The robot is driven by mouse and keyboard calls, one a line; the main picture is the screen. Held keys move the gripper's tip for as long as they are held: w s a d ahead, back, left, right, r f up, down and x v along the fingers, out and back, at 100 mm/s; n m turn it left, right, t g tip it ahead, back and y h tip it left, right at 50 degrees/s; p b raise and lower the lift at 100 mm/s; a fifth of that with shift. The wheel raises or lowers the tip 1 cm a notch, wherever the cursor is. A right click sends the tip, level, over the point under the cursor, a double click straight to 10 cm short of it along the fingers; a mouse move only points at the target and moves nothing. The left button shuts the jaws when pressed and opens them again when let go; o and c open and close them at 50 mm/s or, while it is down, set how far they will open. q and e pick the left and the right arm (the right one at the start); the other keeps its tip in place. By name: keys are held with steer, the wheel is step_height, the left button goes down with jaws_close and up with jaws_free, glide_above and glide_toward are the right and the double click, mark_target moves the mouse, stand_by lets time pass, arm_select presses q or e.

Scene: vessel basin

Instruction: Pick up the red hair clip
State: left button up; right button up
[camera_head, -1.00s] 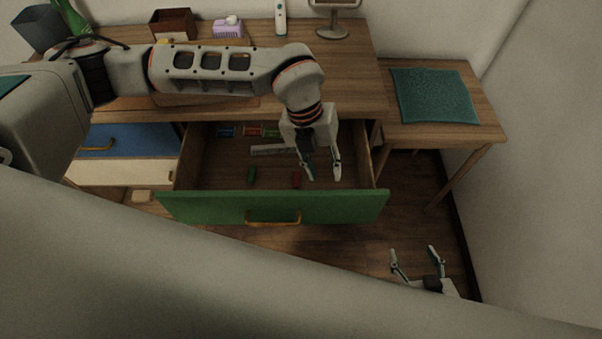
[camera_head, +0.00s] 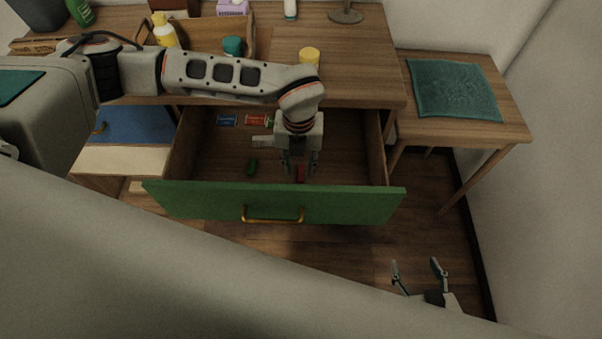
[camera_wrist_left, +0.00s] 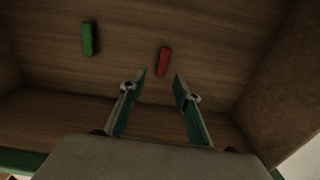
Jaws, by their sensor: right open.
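The red hair clip (camera_head: 300,173) lies on the floor of the open drawer, near its green front. My left gripper (camera_head: 300,170) reaches down into the drawer over it and partly hides it. In the left wrist view, the red hair clip (camera_wrist_left: 163,62) lies just beyond and between the fingertips of my left gripper (camera_wrist_left: 159,80). The fingers are apart and nothing is between them. My right gripper (camera_head: 419,266) is open and empty, low at the right, outside the drawer.
A green clip (camera_head: 252,167) lies left of the red one; it also shows in the left wrist view (camera_wrist_left: 88,39). Small packets (camera_head: 256,120) and a pale ruler-like strip (camera_head: 262,141) lie further back. The drawer's green front (camera_head: 275,203) and side walls surround the clips.

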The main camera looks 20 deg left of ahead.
mark_target(300, 179)
arm_select(q)
step_height(300, 179, down, 4)
steer(key=shift+s+d+f, duration=0.1)
steer(key=shift+s+d, duration=0.05)
steer(key=c, duration=0.8)
steer(key=shift+r, duration=0.2)
